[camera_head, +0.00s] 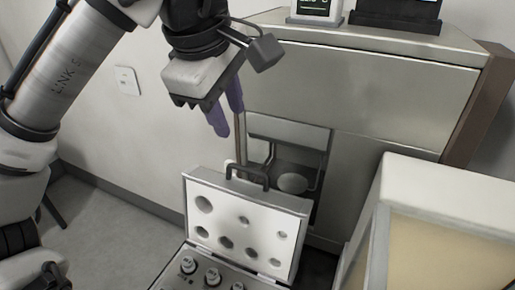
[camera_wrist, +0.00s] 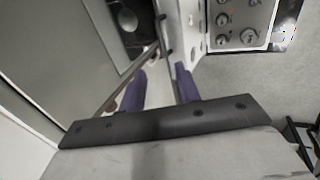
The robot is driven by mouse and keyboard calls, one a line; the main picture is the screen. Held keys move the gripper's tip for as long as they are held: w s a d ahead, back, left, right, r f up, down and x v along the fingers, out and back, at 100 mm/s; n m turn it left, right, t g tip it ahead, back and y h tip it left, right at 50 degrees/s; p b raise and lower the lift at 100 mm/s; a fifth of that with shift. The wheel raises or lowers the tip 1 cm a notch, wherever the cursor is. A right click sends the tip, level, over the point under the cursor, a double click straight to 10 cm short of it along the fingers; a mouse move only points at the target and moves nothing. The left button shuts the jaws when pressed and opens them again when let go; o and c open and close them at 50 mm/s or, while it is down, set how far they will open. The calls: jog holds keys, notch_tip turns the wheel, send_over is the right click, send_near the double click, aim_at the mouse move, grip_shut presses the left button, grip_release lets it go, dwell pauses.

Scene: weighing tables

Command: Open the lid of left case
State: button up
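The case stands open, with its pale lid (camera_head: 246,232) raised nearly upright and its foam holes facing the camera. A dark handle (camera_head: 247,173) is on the lid's top edge. The lid is nearly edge-on in the wrist view (camera_wrist: 190,35). The case base (camera_head: 188,266) holds several metal weights and is cut off by the bottom of the head view. My gripper (camera_head: 230,118), with purple fingers, is above and slightly left of the handle, apart from the lid.
A grey metal cabinet (camera_head: 370,95) with an open niche stands behind the case. A white box with a beige front (camera_head: 440,215) stands at the right. Devices (camera_head: 318,10) sit on top of the cabinet. Floor at the left (camera_head: 110,215) is mostly clear.

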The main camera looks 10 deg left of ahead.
aim_at(247, 169)
jog(key=p+x, duration=0.1)
jog(key=x, duration=1.2)
jog(key=shift+s+f, duration=0.1)
jog(key=shift+f, duration=0.25)
grip_shut()
